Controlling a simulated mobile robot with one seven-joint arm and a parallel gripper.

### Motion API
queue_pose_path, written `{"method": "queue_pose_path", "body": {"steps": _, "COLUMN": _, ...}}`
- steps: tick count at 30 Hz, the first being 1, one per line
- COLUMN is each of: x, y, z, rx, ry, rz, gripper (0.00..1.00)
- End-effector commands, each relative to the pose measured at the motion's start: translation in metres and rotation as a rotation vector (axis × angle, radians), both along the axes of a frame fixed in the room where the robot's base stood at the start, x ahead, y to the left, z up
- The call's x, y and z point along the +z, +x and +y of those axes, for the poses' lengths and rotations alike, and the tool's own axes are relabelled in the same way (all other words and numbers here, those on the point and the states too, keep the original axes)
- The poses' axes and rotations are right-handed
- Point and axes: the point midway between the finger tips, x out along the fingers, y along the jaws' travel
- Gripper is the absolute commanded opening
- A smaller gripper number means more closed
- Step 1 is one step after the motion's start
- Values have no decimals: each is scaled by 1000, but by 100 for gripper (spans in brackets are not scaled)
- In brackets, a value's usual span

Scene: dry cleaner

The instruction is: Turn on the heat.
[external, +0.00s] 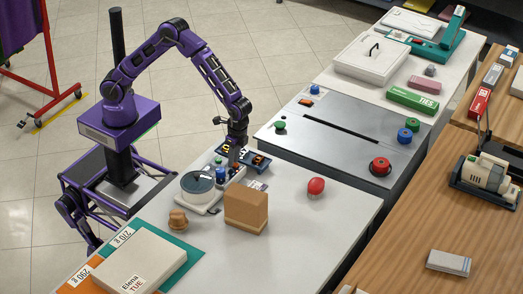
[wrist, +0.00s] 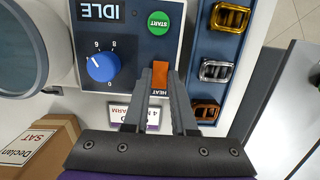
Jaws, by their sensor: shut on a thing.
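The orange heat switch (wrist: 160,76) stands on the dark control panel above a label reading HEAT in the wrist view. My gripper (wrist: 165,78) is shut on this switch, with a finger on each side of it. The external view shows my gripper (external: 234,158) low over the machine, and the switch is too small to make out there. On the panel, a blue knob (wrist: 101,67) with numbers sits left of the switch. A green START button (wrist: 158,23) is above it, and a display (wrist: 100,11) reads IDLE.
A brown box (external: 246,208) stands close in front of the machine. A round-lidded pot (external: 197,182) is left of the panel. Metal clips (wrist: 215,70) line a blue tray on the right. A red object (external: 316,186) lies right, with clear table around it.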

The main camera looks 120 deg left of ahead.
Motion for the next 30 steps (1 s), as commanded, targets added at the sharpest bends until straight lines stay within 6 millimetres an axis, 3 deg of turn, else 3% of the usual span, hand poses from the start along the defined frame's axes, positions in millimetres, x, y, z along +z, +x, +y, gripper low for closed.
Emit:
{"method": "queue_pose_path", "body": {"steps": 8, "x": 0, "y": 0, "z": 0, "rx": 0, "ry": 0, "rz": -5, "gripper": 0}}
{"method": "queue_pose_path", "body": {"steps": 9, "x": 0, "y": 0, "z": 0, "rx": 0, "ry": 0, "rz": -5, "gripper": 27}}
{"method": "queue_pose_path", "body": {"steps": 14, "x": 0, "y": 0, "z": 0, "rx": 0, "ry": 0, "rz": -4, "gripper": 55}}
{"method": "queue_pose_path", "body": {"steps": 24, "x": 3, "y": 1, "z": 0, "rx": 0, "ry": 0, "rz": -4, "gripper": 55}}
{"method": "queue_pose_path", "body": {"steps": 30, "x": 31, "y": 5, "z": 0, "rx": 1, "ry": 2, "rz": -8, "gripper": 55}}
